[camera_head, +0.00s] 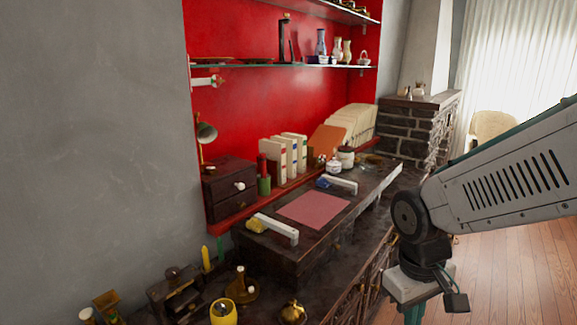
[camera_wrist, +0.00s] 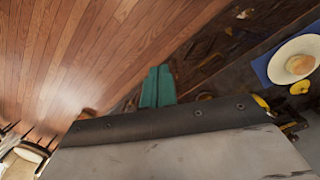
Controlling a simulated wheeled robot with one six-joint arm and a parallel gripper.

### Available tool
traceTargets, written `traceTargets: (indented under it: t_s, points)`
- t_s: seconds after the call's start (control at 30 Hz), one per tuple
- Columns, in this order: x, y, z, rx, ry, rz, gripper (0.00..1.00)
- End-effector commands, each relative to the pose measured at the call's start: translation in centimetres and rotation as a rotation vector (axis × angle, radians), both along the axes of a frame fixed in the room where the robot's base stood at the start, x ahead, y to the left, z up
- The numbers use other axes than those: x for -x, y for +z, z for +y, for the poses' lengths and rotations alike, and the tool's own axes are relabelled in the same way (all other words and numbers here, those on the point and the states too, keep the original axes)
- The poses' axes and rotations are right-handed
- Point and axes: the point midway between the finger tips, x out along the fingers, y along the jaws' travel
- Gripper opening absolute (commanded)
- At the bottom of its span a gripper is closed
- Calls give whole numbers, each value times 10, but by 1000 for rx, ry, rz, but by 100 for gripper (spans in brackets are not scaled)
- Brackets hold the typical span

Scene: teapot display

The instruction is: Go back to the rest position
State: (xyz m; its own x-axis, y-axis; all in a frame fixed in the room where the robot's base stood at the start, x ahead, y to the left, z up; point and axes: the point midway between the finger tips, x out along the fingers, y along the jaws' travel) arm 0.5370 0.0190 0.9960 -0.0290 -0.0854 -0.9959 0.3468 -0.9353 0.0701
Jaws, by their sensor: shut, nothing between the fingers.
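My arm reaches in from the right edge in the head view, with its wrist low beside the dark counter. My gripper (camera_head: 414,314) points down at the bottom edge there, its green fingers partly cut off. In the wrist view, the two green fingers of my gripper (camera_wrist: 157,86) stand side by side, shut with nothing between them. They are in front of the counter's edge and the wood floor. No object touches the fingers in view.
A yellow cup (camera_head: 223,313) stands in front. A white plate (camera_wrist: 297,58) shows in the wrist view. The wood floor (camera_head: 515,270) at right is clear.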

Motion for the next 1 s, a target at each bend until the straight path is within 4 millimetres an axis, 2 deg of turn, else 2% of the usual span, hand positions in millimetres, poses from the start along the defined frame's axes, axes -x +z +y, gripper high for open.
traceTargets:
  t_s: [0.03,0.2,0.33,0.6,1.0]
  points:
    - [17,16,-9,-6,-54,6,0]
    - [74,57,-28,-36,-212,24,0]
    - [103,78,-37,-68,-285,-17,0]
    - [117,102,-48,-97,-342,-151,0]
    - [117,103,-49,-98,-348,-159,0]
